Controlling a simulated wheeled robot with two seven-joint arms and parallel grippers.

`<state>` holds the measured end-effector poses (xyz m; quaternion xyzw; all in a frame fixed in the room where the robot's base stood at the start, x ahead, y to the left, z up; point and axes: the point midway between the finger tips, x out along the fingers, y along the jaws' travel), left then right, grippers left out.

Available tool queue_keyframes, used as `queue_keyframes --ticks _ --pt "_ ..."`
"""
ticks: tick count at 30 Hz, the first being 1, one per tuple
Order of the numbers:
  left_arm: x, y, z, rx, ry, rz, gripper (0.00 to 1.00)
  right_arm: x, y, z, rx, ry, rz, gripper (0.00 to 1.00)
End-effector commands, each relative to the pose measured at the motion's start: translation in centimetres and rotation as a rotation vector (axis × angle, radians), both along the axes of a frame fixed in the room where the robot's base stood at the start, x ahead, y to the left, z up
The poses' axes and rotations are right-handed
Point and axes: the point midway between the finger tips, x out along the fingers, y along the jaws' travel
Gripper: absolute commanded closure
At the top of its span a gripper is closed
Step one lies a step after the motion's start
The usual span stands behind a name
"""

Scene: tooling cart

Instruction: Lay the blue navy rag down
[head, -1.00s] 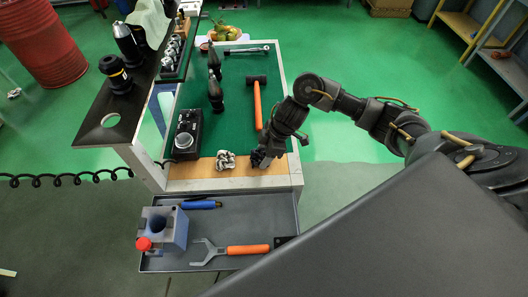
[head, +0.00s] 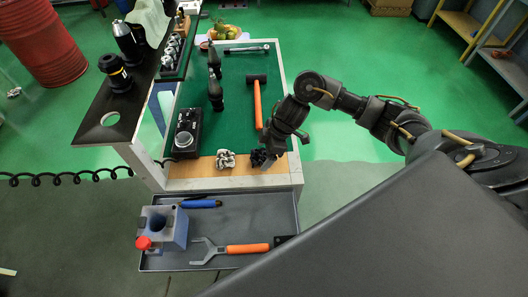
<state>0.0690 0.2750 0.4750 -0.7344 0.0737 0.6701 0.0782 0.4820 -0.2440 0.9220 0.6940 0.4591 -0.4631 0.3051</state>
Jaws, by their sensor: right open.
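My right gripper (head: 268,160) is open, low over the strip, right at the rag's right side. The gripper partly hides the rag, and I cannot tell whether they touch. My left gripper is not in view.
A grey tray (head: 250,212) below holds a blue-grey block (head: 165,228) and an orange-handled wrench (head: 247,249).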

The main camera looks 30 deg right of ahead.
Motion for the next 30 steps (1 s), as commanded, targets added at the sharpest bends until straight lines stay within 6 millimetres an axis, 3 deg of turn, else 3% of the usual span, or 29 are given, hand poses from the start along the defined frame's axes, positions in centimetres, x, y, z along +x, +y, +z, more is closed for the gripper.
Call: queue_keyframes --ticks 15,21,30 --pt "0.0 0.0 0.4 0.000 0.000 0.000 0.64 -1.2 -3.3 8.4 -0.002 -0.004 0.000 0.18" --pt "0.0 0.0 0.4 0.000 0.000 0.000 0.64 -1.5 -3.7 9.5 -0.001 -0.002 -0.001 0.18" --pt "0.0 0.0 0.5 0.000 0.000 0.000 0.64 -1.5 -3.7 9.5 0.000 -0.001 0.000 0.18"
